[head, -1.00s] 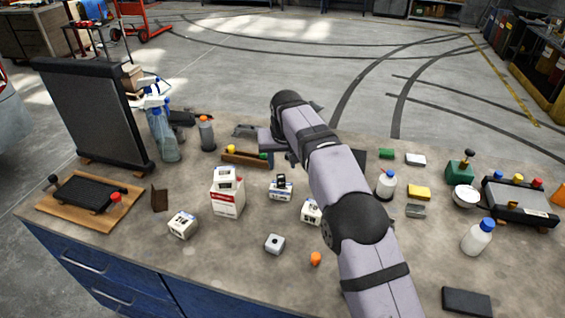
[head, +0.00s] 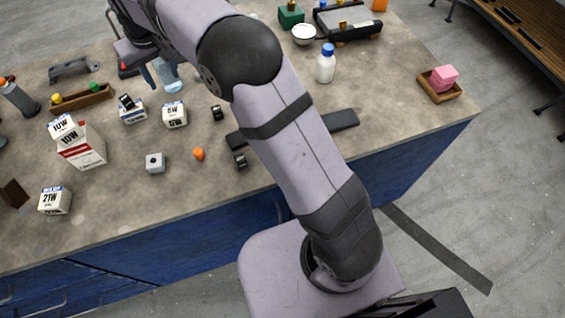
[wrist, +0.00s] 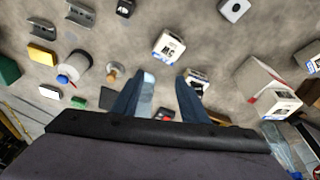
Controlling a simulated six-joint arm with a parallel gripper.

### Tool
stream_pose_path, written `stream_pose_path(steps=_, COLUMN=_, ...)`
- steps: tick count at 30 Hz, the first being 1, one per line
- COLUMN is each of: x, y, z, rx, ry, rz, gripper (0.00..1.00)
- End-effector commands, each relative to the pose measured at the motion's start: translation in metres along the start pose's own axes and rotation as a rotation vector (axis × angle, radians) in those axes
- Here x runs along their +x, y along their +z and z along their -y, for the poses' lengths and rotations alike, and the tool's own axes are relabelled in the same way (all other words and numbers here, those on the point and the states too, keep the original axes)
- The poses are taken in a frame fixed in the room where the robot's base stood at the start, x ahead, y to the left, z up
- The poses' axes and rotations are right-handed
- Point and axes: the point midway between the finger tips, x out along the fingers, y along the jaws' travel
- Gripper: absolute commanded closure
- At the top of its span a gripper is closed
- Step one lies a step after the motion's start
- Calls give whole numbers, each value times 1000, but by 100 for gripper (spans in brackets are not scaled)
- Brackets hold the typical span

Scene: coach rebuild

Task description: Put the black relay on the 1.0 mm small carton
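Several small white cartons stand on the bench. One carton (head: 134,115) bears a small black block (head: 126,102), which looks like a relay. A bare-topped carton (head: 174,116) stands to its right and also shows in the wrist view (wrist: 168,45). A 21W carton (head: 55,201) stands at front left, and a 10W carton (head: 63,126) sits on a larger red-and-white box (head: 82,149). I cannot read any 1.0 mm marking. Small black parts (head: 217,113) and (head: 240,160) lie on the bench. My gripper (head: 160,78) is open and empty above the bench, behind the cartons; its blue fingers show in the wrist view (wrist: 164,77).
A grey cube (head: 155,163) and an orange cap (head: 198,154) lie in front of the cartons. A wooden tray (head: 82,98) lies behind them. A white bottle (head: 325,65) stands at right. The bench right of the bottle is largely clear.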

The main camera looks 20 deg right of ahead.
Motion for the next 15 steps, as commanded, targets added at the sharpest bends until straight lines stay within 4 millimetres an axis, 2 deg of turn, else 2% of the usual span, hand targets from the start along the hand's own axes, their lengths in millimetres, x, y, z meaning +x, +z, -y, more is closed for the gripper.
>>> stream_pose_path(steps=1, x=-3, y=17, z=-19, rx=22, ry=7, rz=19, gripper=60)
stream_pose_path(steps=6, x=-7, y=82, z=-67, rx=81, ry=22, rz=81, gripper=60)
stream_pose_path(steps=11, x=-10, y=156, z=-101, rx=139, ry=31, rz=140, gripper=60)
stream_pose_path(steps=15, x=-11, y=228, z=-120, rx=193, ry=33, rz=190, gripper=60)
